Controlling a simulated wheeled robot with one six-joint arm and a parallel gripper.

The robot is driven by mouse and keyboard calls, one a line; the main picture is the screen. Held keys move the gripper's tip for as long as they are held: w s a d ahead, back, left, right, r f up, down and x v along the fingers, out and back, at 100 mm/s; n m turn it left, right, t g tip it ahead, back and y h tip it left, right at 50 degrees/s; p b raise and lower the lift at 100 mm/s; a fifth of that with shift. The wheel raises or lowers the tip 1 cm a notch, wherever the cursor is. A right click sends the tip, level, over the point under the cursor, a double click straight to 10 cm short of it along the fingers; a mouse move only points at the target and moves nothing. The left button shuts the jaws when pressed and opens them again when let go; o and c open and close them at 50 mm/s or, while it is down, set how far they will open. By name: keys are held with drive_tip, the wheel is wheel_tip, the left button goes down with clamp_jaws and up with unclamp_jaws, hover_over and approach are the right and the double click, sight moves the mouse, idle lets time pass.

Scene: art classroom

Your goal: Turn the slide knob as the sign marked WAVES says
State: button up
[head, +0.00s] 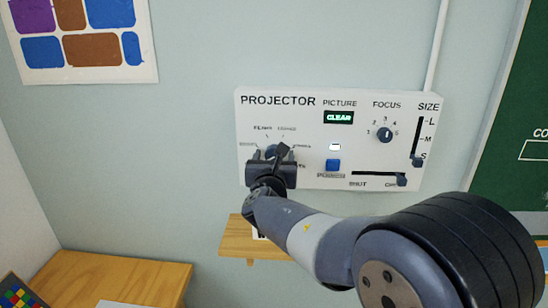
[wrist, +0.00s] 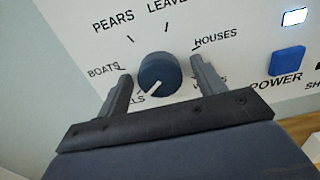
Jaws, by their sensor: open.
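The slide knob (wrist: 158,72), round and dark blue, is on the white projector panel (head: 300,180). Its white pointer line points down and left, towards a label ending in "LS" that is partly covered. Labels BOATS, PEARS, LEAVES and HOUSES stand around it; one at lower right is mostly hidden behind a finger. My gripper (wrist: 161,68) is open, one finger on each side of the knob with gaps showing. In the head view my gripper (head: 270,168) covers much of the dial. A white card (head: 261,235) with a W is mostly hidden behind my arm; its text is unreadable.
The panel also has a blue power button (head: 333,165), a lit display (head: 339,117) reading CLEAR, a focus knob (head: 384,135), a size slider (head: 417,160) and a shutter slider (head: 402,181). A small wooden shelf (head: 236,240) sits below the panel.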

drive_tip(key=shift+c, duration=0.3)
drive_tip(key=c, duration=0.9)
drive_tip(key=shift+f+b, duration=0.15)
drive_tip(key=shift+b, duration=0.4)
